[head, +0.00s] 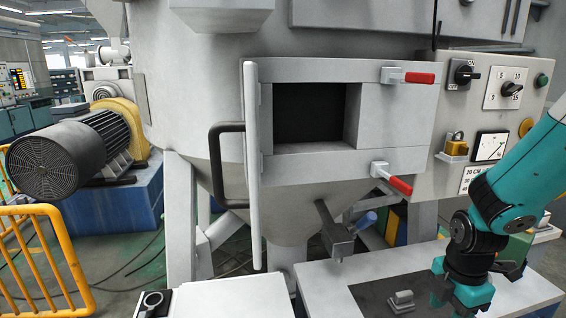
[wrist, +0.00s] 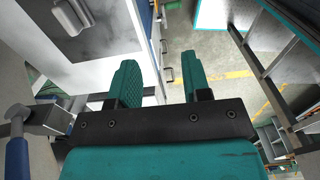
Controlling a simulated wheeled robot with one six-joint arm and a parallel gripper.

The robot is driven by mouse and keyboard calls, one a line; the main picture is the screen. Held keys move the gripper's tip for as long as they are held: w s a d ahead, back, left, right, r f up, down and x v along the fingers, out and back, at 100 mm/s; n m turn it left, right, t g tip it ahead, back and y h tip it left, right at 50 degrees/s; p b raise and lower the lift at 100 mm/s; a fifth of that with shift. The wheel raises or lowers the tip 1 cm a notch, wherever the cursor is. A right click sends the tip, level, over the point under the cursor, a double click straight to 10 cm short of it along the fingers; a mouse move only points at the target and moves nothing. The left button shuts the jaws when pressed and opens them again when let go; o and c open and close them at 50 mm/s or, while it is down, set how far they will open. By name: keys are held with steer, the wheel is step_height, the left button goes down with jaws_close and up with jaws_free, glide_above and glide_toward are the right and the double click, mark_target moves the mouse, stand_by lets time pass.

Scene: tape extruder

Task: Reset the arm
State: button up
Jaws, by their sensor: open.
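My arm (head: 525,178) is teal and black and comes in from the right edge of the head view. It bends down at the wrist, low over the right side of the light work surface. My gripper (wrist: 160,78) shows in the wrist view as two green ribbed fingers, spread apart with nothing between them. In the head view the fingertips cannot be made out clearly.
The grey machine's hatch door (head: 251,165) stands open to the left of a dark opening (head: 309,113). Two red handles (head: 419,77) sit right of it. A blue-handled lever (head: 364,222) is below. A control panel (head: 490,100) stands behind my arm. A yellow railing (head: 45,255) is at left.

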steer(key=s+a+r+m+y, duration=0.4)
steer(key=s+a+r+m, duration=0.8)
steer(key=s+a+r, duration=0.4)
steer(key=shift+s+r+m, duration=0.15)
steer(key=shift+r+m, duration=0.15)
steer(key=shift+r, duration=0.15)
